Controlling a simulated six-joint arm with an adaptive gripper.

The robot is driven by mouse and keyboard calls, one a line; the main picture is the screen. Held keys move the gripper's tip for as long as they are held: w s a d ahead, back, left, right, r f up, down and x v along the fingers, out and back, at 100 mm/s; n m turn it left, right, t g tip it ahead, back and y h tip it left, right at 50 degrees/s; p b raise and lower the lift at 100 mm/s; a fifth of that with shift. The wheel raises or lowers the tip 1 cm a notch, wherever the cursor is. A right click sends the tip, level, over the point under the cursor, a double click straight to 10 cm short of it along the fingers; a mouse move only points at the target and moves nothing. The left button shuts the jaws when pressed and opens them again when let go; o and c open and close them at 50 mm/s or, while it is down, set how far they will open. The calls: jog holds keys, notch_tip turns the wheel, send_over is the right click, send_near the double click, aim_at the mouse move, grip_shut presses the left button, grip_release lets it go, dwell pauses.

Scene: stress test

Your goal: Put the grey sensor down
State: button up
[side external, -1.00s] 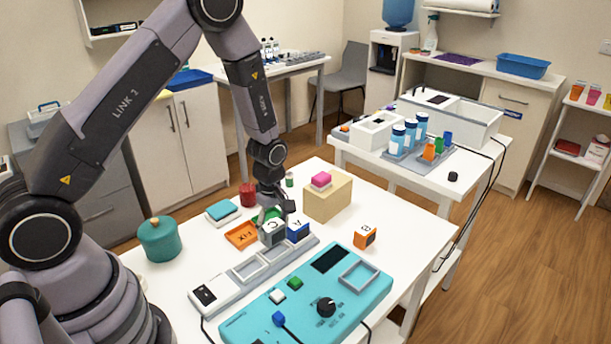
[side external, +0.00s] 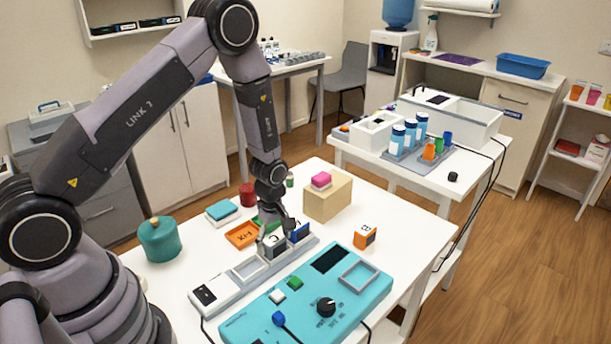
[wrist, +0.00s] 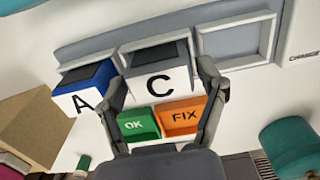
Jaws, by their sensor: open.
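The grey sensor (side external: 277,245), a block with a dark top and a white face marked C, sits in the middle slot of the grey-and-white charging rack (side external: 228,284). It also shows in the wrist view (wrist: 158,82). My gripper (wrist: 163,88) is open, with one finger on each side of the sensor. In the side view my gripper (side external: 272,224) is low over the rack and partly covers the sensor. I cannot tell whether the fingers touch it. The blue sensor marked A (wrist: 83,89) sits in the adjoining end slot.
An empty slot (wrist: 237,42) lies beside the grey sensor. Green OK (wrist: 138,123) and orange FIX (wrist: 182,117) trays lie close by. A turquoise panel (side external: 255,322), an orange block (side external: 365,236), a tan box (side external: 328,198) and a teal pot (side external: 158,240) stand around.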

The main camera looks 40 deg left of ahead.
notch_tip(320, 180, up, 12)
notch_tip(320, 180, up, 12)
jog(key=m+t, duration=0.2)
jog(key=m, duration=0.3)
send_over(274, 238)
jog(key=s, duration=0.3)
jog(key=s+r+m+t, duration=0.1)
jog(key=s+r+m, duration=0.5)
jog(key=s, duration=0.3)
jog(key=s+r+m+t, duration=0.2)
jog(key=s+r+m, duration=0.5)
jog(key=s, duration=0.3)
jog(key=shift+s+r+t, duration=0.25)
jog(key=shift+t, duration=0.05)
